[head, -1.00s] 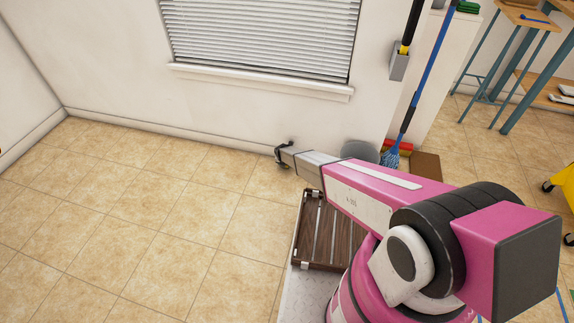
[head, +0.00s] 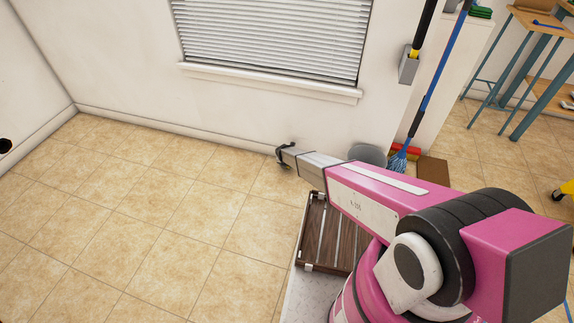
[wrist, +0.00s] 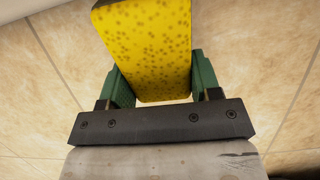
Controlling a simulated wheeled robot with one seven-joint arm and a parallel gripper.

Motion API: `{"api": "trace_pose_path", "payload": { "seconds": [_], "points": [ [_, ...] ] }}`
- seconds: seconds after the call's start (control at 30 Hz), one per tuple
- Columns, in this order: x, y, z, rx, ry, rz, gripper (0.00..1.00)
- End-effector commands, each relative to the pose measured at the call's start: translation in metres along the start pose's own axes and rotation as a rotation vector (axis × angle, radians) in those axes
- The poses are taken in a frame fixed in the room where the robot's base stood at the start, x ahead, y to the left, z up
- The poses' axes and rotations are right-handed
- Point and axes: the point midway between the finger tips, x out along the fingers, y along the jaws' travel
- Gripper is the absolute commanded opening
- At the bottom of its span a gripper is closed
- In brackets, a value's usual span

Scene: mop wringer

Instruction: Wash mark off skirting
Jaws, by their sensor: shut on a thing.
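In the wrist view a yellow sponge (wrist: 152,50) with darker spots is held between the two green fingers of my gripper (wrist: 155,88). The sponge's far end runs out of the top of the picture. In the head view my gripper (head: 282,152) is low, in front of the skirting (head: 190,131) below the window. I cannot tell whether the sponge touches the skirting. The sponge itself is hardly visible in the head view. I see no clear mark on the visible skirting.
A blue mop (head: 400,160) leans by the wall end, with a brown box (head: 433,171) beside it. A slatted wooden rack (head: 330,230) lies below my arm. A dark round hole (head: 5,145) shows in the left wall. The tiled floor (head: 150,220) to the left is clear.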

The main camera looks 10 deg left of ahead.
Motion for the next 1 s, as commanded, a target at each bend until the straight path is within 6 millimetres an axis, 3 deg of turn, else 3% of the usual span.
{"api": "trace_pose_path", "payload": {
  "seconds": [0.7, 1.0],
  "points": [
    [-0.055, -0.001, -0.031, 0.0, -0.001, 0.0, 0.31],
    [-0.057, 0.0, -0.033, 0.0, 0.0, 0.0, 0.31]
  ]
}}
